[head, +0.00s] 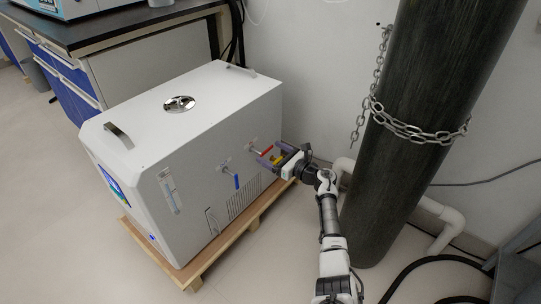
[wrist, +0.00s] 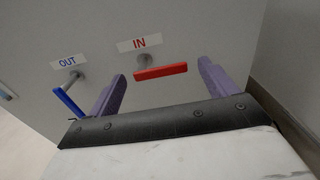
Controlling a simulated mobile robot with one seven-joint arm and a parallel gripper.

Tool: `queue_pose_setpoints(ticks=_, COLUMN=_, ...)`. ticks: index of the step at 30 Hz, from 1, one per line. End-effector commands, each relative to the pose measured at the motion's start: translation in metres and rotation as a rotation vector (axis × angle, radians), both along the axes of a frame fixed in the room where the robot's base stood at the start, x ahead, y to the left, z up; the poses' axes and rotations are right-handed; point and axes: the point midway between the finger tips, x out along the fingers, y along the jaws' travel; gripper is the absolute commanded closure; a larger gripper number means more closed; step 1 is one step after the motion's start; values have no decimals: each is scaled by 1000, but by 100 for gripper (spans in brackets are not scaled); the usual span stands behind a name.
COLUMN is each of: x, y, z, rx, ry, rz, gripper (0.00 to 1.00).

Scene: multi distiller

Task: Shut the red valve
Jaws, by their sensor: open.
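The red valve handle (wrist: 160,72) sits under the "IN" label on the side panel of the white machine (head: 190,130). In the wrist view the handle lies nearly level, crosswise between my fingers. The red handle (head: 266,150) also shows in the head view, just beside my gripper (head: 275,157). My gripper (wrist: 163,90) is open, its purple fingers on either side of the handle, with gaps to both. I cannot tell how near the fingertips are to the panel.
A blue valve handle (wrist: 69,103) under "OUT" is close to my left finger. The machine stands on a wooden pallet (head: 205,262). A tall dark cylinder (head: 415,110) with a chain (head: 420,132) stands right of my arm. Floor in front is open.

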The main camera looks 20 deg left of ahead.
Motion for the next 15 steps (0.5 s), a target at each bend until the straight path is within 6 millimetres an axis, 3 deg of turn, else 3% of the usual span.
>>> queue_pose_setpoints(ticks=11, x=4, y=10, z=1, rx=1, ry=1, rz=-1, gripper=15)
queue_pose_setpoints(ticks=15, x=4, y=10, z=0, rx=1, ry=1, rz=-1, gripper=30)
